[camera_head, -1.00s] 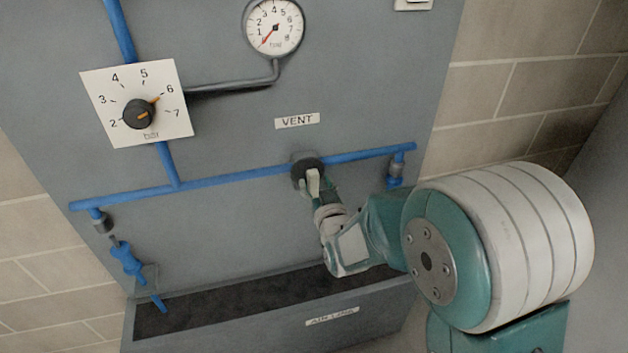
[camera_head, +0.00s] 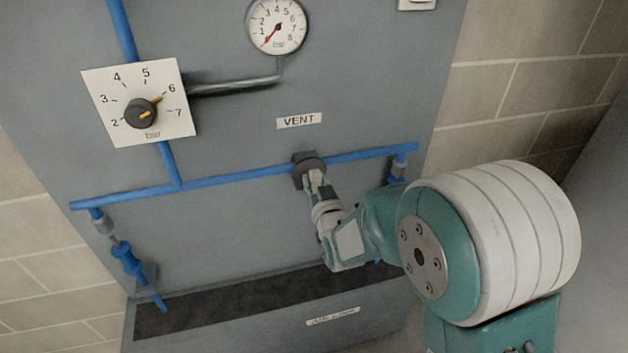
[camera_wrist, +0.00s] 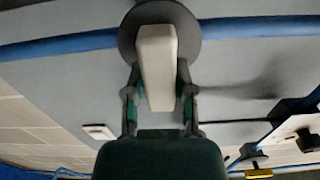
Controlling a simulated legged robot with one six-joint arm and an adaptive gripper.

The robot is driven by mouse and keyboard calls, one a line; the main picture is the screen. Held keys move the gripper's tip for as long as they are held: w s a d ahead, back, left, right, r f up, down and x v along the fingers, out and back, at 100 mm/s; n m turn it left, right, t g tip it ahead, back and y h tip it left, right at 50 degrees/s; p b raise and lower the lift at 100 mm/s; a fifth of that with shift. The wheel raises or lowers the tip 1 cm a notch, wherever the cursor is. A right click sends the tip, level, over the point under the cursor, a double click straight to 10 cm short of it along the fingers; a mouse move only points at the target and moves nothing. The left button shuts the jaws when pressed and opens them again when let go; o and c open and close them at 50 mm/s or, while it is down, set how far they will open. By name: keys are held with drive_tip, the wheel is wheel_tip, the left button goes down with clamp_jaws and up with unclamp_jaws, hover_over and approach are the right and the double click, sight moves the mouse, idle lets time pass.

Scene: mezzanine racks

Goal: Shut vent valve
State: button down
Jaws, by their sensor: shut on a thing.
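The vent valve (camera_head: 305,159) is a dark round body on the horizontal blue pipe, below the VENT label (camera_head: 299,121). In the wrist view its dark disc (camera_wrist: 188,28) sits in front of the pipe, with a pale, blocky handle (camera_wrist: 157,62) standing across the pipe's line. My gripper (camera_head: 314,182) reaches the valve from below right. In the wrist view the two fingers of my gripper (camera_wrist: 158,86) are shut on the handle, one on each side. In the head view the fingers hide much of the handle.
A pressure gauge (camera_head: 285,18) has its red needle at the low end. A regulator knob (camera_head: 140,113) points near 6. The blue pipe (camera_head: 235,177) crosses the grey panel. A blue fitting (camera_head: 128,262) hangs at left above a trough (camera_head: 225,325).

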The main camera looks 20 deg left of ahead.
drive_tip(key=m, duration=0.4)
drive_tip(key=shift+w+d, duration=0.1)
drive_tip(key=shift+d, duration=0.05)
drive_tip(key=m, duration=0.4)
drive_tip(key=shift+w+d+f+m, duration=0.1)
drive_tip(key=shift+d+m, duration=0.05)
drive_tip(key=shift+m, duration=0.25)
drive_tip(key=m, duration=0.5)
drive_tip(key=shift+d+f, duration=0.15)
drive_tip(key=shift+f, duration=0.1)
drive_tip(key=shift+w+d+f+m, duration=0.1)
drive_tip(key=shift+m, duration=0.8)
drive_tip(key=shift+f+m, duration=0.1)
drive_tip(key=shift+m, duration=0.8)
drive_tip(key=shift+f, duration=0.15)
drive_tip(key=shift+c, duration=2.2)
unclamp_jaws()
drive_tip(key=shift+d, duration=0.15)
